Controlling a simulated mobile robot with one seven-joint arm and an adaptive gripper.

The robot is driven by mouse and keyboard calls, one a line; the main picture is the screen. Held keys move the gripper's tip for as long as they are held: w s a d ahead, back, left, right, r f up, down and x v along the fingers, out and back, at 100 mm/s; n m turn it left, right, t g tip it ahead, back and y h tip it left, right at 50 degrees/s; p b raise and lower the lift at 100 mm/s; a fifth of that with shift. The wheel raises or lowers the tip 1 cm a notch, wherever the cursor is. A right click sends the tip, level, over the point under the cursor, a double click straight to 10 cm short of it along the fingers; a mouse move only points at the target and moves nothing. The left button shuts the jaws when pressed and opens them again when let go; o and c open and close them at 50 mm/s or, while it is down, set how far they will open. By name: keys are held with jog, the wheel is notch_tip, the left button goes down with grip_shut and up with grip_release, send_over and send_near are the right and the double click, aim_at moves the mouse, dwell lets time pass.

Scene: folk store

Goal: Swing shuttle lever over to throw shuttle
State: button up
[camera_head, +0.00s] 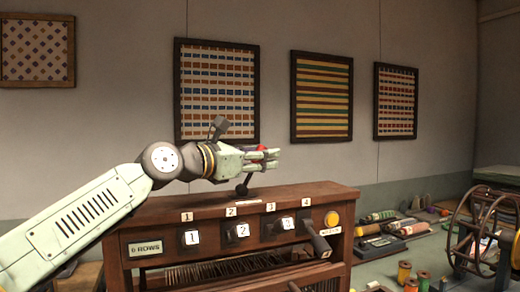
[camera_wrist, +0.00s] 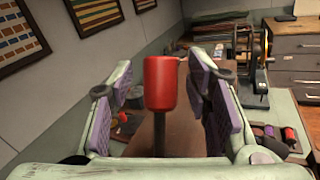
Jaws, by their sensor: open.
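The shuttle lever has a red cylindrical knob (camera_wrist: 161,83) on a dark shaft (camera_wrist: 160,135). In the wrist view the knob stands upright between my open fingers, with a gap on each side. My gripper (camera_wrist: 163,90) is open and not closed on it. In the head view my gripper (camera_head: 268,160) hovers above the top of the wooden loom (camera_head: 310,191), and only a little of the red knob (camera_head: 262,148) shows; the fingers hide much of the lever. A dark round piece (camera_head: 242,189) shows just below the gripper.
The loom front carries numbered levers, a yellow button (camera_head: 332,219) and a "6 ROWS" sign (camera_head: 146,248). A spoked wooden wheel (camera_head: 484,230) and several thread spools stand at the right. Framed textiles (camera_head: 321,96) hang on the wall behind. The air above the loom's right end is clear.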

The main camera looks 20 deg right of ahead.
jog(key=shift+w+d, duration=0.1)
jog(key=shift+d, duration=0.05)
grip_shut()
dwell(0.6)
